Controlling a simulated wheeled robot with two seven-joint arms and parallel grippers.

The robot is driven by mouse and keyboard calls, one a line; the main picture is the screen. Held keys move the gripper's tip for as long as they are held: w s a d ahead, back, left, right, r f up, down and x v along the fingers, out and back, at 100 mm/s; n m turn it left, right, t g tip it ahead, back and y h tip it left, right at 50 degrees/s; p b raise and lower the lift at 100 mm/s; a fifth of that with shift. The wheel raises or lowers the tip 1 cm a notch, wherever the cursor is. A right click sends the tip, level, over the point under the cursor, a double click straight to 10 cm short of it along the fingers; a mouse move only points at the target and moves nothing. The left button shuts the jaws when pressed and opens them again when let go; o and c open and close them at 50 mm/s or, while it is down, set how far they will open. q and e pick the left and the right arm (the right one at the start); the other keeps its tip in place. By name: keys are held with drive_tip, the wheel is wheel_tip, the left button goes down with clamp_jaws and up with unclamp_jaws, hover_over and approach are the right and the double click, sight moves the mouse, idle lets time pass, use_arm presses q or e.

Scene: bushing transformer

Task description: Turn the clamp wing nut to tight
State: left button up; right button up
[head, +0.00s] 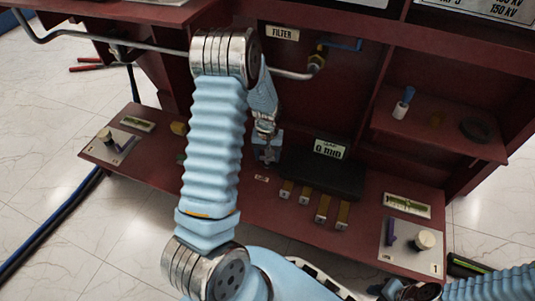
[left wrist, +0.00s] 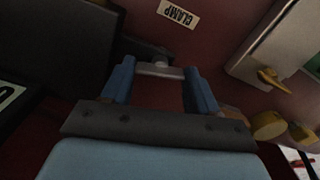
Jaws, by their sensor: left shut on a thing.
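The clamp wing nut (left wrist: 160,71) shows in the left wrist view as a light grey bar with a rounded middle, just beyond the CLAMP label's (left wrist: 179,13) near side. My left gripper (left wrist: 160,86) has its two blue fingers at the two ends of the bar, shut on it. In the head view my left gripper (head: 267,156) points down at the bench, left of the black block. There the nut is too small and covered to make out, so its turn angle is not clear. My right arm enters at the lower right, and its fingers cannot be seen.
A black block (head: 322,177) and several brass-coloured pieces (head: 323,208) sit right of my left gripper. Gauge plates (head: 407,245) stand at the bench's right, others at its left (head: 110,144). A metal pipe (head: 120,42) crosses behind my left arm. A shelf (head: 445,138) is at the right.

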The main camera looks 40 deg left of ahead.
use_arm(q)
drive_tip(key=shift+m, duration=1.2)
drive_tip(key=o, duration=1.1)
drive_tip(key=shift+c, duration=0.2)
wheel_tip(320, 180, up, 14)
drive_tip(key=p, duration=0.3)
drive_tip(key=shift+f, duration=0.1)
